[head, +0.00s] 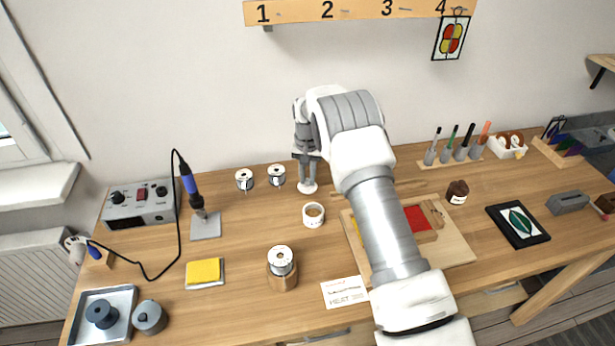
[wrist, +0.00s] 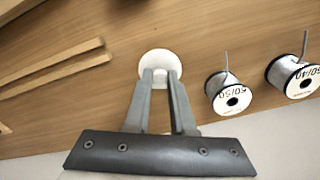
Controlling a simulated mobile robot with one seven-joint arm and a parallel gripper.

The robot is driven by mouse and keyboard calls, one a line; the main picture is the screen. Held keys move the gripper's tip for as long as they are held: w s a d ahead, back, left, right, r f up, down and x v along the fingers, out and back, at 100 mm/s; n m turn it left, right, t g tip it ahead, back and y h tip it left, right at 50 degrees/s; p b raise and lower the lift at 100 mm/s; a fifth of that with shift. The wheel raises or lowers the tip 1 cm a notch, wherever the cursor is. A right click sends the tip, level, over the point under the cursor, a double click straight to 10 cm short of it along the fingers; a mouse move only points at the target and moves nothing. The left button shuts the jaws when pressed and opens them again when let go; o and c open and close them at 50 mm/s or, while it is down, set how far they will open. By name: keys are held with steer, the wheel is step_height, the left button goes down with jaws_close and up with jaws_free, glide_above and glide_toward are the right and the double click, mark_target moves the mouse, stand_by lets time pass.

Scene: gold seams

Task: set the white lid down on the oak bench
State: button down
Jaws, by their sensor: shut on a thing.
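The white lid (head: 308,188) is a small round disc at the back of the oak bench (head: 240,221). My gripper (head: 308,181) points down over it with its fingers shut on it. In the wrist view the lid (wrist: 158,62) shows at the fingertips (wrist: 161,78), with bench wood around it. The lid looks level and at or very near the bench top; I cannot tell whether it touches. A small white open jar (head: 313,215) with brownish contents stands just in front of it.
Two solder spools (head: 244,180) (head: 277,176) stand left of the lid; they also show in the wrist view (wrist: 228,93) (wrist: 292,76). Wooden strips (wrist: 52,68) lie on its other side. A spool on a wooden holder (head: 282,268) stands nearer the front. Bare wood surrounds the lid.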

steer(key=shift+f, duration=0.2)
steer(key=c, duration=0.8)
jaws_free()
steer(key=shift+o, duration=0.2)
step_height(320, 180, up, 13)
step_height(320, 180, up, 12)
steer(key=f+t, duration=0.1)
glide_above(308, 180)
steer(key=s+d, duration=0.4)
steer(key=s, duration=0.2)
steer(key=s+d+r+t, duration=0.2)
steer(key=s+d+r, duration=0.2)
steer(key=s+r, duration=0.45)
steer(key=s+d+n+t, duration=0.1)
steer(key=s+d, duration=0.1)
steer(key=s, duration=1)
steer(key=s+d+n+t, duration=0.1)
steer(key=s+d, duration=0.2)
steer(key=s, duration=1)
steer(key=shift+s+f+t, duration=0.3)
steer(key=shift+f, duration=0.1)
